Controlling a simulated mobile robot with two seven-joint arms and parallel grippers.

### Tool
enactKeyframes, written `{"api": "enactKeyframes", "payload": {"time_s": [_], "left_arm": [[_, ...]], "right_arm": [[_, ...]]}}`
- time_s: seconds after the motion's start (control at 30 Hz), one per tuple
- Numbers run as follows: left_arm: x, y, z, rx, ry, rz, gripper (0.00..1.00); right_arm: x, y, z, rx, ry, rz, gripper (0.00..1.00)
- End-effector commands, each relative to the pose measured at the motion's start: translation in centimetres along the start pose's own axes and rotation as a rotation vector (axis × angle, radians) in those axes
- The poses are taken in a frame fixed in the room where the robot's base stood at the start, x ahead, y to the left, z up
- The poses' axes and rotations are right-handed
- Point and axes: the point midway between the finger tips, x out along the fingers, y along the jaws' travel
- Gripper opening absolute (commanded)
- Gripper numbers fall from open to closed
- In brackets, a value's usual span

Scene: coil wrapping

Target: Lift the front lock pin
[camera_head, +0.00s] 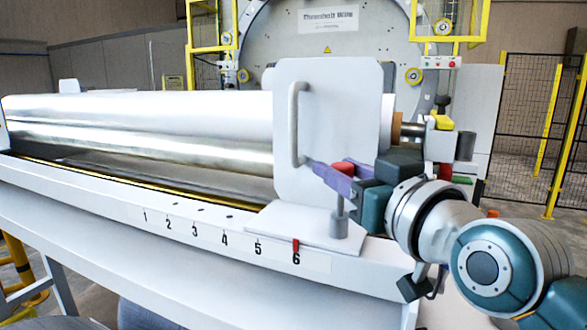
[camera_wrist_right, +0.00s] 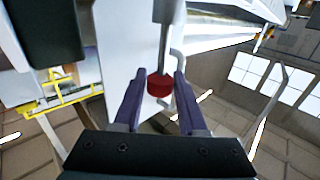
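The front lock pin has a red knob (camera_head: 343,168) on a thin grey shaft, which stands upright from a grey collar (camera_head: 339,228) on the plate at the front right of the machine. My right gripper (camera_head: 328,180) is at the knob, with its purple fingers on either side of it. In the right wrist view, the red knob (camera_wrist_right: 160,86) sits between the fingertips, which appear to touch it on both sides. A length of shaft (camera_wrist_right: 163,48) shows between knob and collar. In the head view, the fingers partly cover the knob. My left gripper is not in view.
An upright light grey plate with a handle (camera_head: 294,125) stands close behind the pin. A long shiny roller (camera_head: 140,125) extends to the left. A scale numbered 1 to 6 (camera_head: 225,240) runs along the front rail, with a red marker (camera_head: 296,245) at 6.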

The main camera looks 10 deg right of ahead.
Motion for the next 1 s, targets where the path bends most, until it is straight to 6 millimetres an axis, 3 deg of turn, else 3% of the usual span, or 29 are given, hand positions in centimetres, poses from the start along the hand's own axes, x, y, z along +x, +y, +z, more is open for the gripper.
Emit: {"api": "enactKeyframes", "payload": {"time_s": [0.07, 0.33, 1.0], "left_arm": [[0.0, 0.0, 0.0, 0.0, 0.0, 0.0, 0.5], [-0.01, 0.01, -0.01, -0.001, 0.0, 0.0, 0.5], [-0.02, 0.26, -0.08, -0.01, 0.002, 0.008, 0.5]], "right_arm": [[-0.01, 0.01, 0.01, 0.0, 0.0, 0.0, 0.31], [-0.02, 0.01, 0.01, 0.0, 0.0, 0.0, 0.0], [-0.02, 0.01, 0.01, 0.0, 0.0, 0.0, 0.0]]}}
